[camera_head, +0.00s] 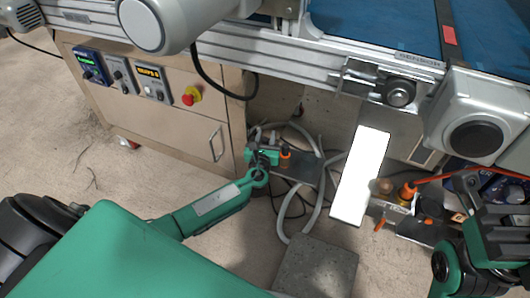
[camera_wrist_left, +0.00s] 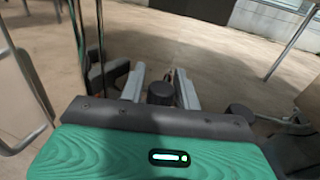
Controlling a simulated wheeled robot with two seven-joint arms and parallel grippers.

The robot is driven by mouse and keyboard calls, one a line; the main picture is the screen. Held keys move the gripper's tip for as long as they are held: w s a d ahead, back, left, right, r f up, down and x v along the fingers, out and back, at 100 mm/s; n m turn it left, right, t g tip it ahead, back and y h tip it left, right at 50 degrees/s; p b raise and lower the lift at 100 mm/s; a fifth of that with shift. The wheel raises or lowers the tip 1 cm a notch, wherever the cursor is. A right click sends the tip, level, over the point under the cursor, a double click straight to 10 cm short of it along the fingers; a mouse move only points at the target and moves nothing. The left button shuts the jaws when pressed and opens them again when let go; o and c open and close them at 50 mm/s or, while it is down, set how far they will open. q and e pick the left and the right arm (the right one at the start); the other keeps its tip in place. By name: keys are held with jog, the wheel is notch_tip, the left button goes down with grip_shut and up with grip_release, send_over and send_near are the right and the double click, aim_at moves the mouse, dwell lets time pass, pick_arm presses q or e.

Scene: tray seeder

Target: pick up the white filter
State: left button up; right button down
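A bright white flat rectangular piece (camera_head: 362,175) stands below the machine in the head view. It is overexposed and shows no detail, so I cannot tell for sure that it is the white filter. My left gripper (camera_head: 265,152), small and partly hidden, is beside the cabinet's right edge, apart from and left of the white piece. In the left wrist view, its two pale fingers (camera_wrist_left: 160,80) stand apart with nothing held between their tips. My right gripper (camera_head: 498,222) is at the lower right, dark and cut off by the edge; its opening is unclear.
A beige cabinet (camera_head: 165,120) with a red stop button (camera_head: 191,96) stands at left under the conveyor's metal rail (camera_head: 290,66). Grey hoses (camera_head: 318,200) loop below. A grey block (camera_head: 316,265) sits on the floor. An orange-capped part (camera_head: 406,192) is right of the white piece.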

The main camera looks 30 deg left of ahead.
pick_arm(q)
grip_shut()
jog(key=shift+r, duration=0.1)
